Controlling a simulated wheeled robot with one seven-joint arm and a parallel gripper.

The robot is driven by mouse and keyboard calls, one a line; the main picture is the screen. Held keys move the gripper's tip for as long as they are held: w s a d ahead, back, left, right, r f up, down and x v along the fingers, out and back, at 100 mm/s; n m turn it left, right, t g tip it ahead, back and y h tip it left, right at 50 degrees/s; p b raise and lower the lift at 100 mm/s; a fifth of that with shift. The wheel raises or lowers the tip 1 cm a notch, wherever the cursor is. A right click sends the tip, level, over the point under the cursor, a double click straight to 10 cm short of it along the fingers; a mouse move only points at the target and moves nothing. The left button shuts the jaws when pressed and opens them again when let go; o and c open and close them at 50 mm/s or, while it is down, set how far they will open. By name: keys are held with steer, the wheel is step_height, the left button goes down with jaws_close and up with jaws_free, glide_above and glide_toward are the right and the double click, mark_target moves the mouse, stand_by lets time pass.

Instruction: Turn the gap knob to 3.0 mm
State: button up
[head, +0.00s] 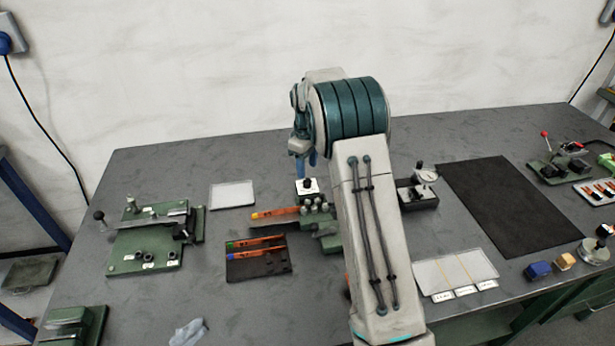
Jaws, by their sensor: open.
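A small black knob (307,182) sits on a white-topped block (308,192), next to a green fixture with several grey round posts (316,206). It looks like the gap knob, but its scale and pointer are too small to read. My gripper (304,165) is open, pointing down just above the knob. A small gap seems to separate them, though I cannot tell whether they touch. My own arm hides part of the gripper and the right part of the green fixture.
Left are a green lever press (150,240), a pale sheet (232,195) and a dark tray (258,268) with orange strips. Right of my arm are a dial gauge stand (420,190), a black mat (508,200) and a white tray (440,274). Bare table lies behind.

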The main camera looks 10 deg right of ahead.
mark_target(307, 180)
steer(key=shift+f+p, duration=0.3)
steer(key=shift+f, duration=2.4)
steer(key=c, duration=1)
